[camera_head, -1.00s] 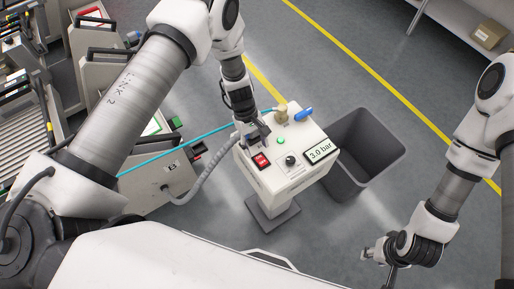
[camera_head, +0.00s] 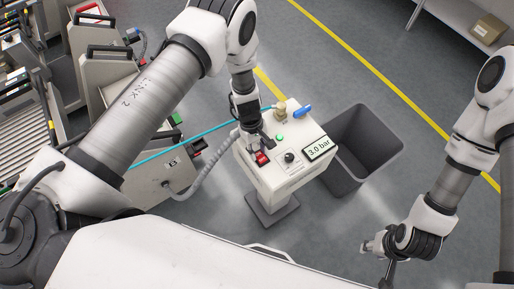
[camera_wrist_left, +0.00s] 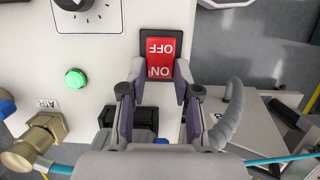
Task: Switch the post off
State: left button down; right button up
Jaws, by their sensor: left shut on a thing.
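The post (camera_head: 262,180) is a white box on a short stand, with a sloped top panel. Its red rocker switch (camera_head: 262,158) is marked OFF and ON in the left wrist view (camera_wrist_left: 160,52). My left gripper (camera_wrist_left: 158,95) has its fingers on either side of the switch's ON end, shut on the switch. The OFF half lies beyond the fingertips. A green lamp (camera_head: 280,138) is lit, and it also shows in the left wrist view (camera_wrist_left: 75,79). The display (camera_head: 318,148) reads 3.0 bar. My right gripper (camera_head: 372,247) hangs apart at lower right; its finger gap is unclear.
A black knob (camera_head: 290,157) sits beside the switch, and a brass fitting (camera_head: 281,112) with a blue handle (camera_head: 303,112) at the panel's back. A blue hose (camera_head: 190,144) runs left. A grey bin (camera_head: 368,133) stands right of the post. Trolleys (camera_head: 108,75) fill the left.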

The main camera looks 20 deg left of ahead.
pick_arm(q)
jog(key=shift+s+d+r+t+y, duration=0.2)
jog(key=shift+t+y, duration=0.1)
jog(key=shift+y, duration=0.2)
jog(key=shift+d+f+t+y, duration=0.1)
jog(key=shift+f+t+y, duration=0.05)
jog(key=shift+t+y, duration=0.2)
jog(key=shift+s+t+y, duration=0.1)
jog(key=shift+t+y, duration=0.15)
jog(key=shift+y, duration=0.2)
jog(key=c, duration=0.8)
grip_release()
jog(key=shift+c, duration=0.2)
